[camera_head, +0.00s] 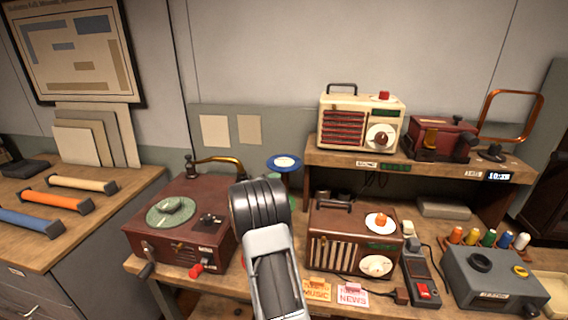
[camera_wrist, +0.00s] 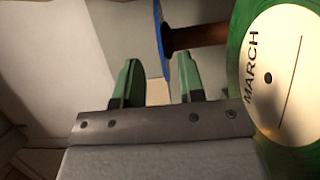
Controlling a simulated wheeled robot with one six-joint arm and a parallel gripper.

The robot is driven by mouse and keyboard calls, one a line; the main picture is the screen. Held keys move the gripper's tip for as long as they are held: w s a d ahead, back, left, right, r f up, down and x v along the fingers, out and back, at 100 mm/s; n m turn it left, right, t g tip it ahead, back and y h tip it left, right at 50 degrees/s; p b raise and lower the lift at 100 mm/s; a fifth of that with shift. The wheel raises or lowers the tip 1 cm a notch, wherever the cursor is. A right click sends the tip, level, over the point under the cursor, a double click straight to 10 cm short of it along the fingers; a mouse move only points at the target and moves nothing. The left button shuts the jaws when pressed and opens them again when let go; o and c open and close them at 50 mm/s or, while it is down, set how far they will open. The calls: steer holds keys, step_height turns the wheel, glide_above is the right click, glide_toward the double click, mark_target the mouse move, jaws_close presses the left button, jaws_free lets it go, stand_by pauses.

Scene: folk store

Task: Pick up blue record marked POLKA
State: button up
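The blue record (camera_head: 284,162) with a white label sits at the top of a stand behind my wrist in the head view; its label text is too small to read. In the wrist view the blue record (camera_wrist: 159,38) shows edge-on as a thin blue strip. My gripper (camera_wrist: 157,58) is open, with green fingertips on either side of that strip in the picture. A gap shows on each side, and I see no contact. In the head view my wrist hides the fingers.
A green record (camera_wrist: 240,75) marked MARCH stands close at the right of the wrist view, on the same brown spindle (camera_wrist: 198,37). A turntable (camera_head: 180,225) stands left of my arm and a brown radio (camera_head: 350,240) right of it. The raised shelf (camera_head: 330,158) lies beyond.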

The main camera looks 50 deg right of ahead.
steer(key=w+d+p, duration=0.1)
steer(key=d, duration=0.6)
steer(key=shift+w+r+p, duration=0.15)
steer(key=shift+w+p, duration=0.1)
steer(key=shift+p, duration=0.05)
jaws_close()
